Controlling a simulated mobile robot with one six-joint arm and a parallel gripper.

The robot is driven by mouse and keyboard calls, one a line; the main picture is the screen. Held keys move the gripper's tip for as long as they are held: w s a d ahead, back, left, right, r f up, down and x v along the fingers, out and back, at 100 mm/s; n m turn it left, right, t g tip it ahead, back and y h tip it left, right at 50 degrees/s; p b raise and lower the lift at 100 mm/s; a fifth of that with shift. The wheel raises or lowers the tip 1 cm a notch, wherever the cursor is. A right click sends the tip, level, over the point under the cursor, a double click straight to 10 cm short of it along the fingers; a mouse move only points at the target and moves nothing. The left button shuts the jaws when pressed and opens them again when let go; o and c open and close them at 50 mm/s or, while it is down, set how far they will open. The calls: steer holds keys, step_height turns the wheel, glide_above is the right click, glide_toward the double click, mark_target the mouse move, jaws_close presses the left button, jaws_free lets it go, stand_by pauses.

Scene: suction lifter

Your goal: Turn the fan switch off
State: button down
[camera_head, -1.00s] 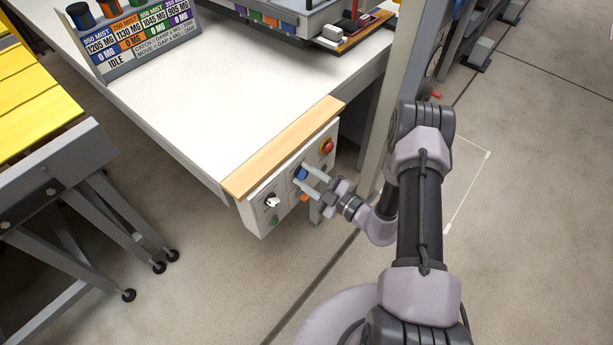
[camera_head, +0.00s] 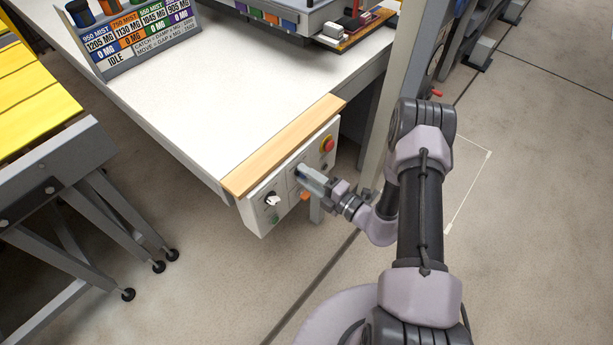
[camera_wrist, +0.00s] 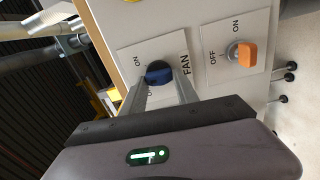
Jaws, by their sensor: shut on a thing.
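The fan switch is a blue knob (camera_wrist: 157,73) on a white plate marked FAN (camera_wrist: 185,64), with ON beside it and a second label partly covered by a finger. My gripper (camera_wrist: 162,77) is shut on the blue knob, one finger on each side. In the head view, my gripper (camera_head: 303,173) reaches the front of the white control panel (camera_head: 258,211) from the right, and its fingers hide most of the knob. I cannot tell which label the knob points to.
An orange knob (camera_wrist: 243,53) with its own ON and OFF plate sits close by. The panel also carries a red button (camera_head: 327,144), a black-and-white knob (camera_head: 272,201) and a green button (camera_head: 275,219). A wooden strip (camera_head: 285,147) edges the white table (camera_head: 215,95) above.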

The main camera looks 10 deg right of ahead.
steer(key=n, duration=0.4)
steer(key=shift+f+n+b, duration=0.2)
steer(key=shift+n+b, duration=0.1)
steer(key=shift+b, duration=0.1)
steer(key=shift+n+b, duration=0.55)
steer(key=shift+n, duration=1.95)
steer(key=shift+d, duration=0.1)
steer(key=c, duration=1)
jaws_free()
steer(key=shift+o, duration=0.2)
steer(key=p+v, duration=0.3)
steer(key=v, duration=1.4)
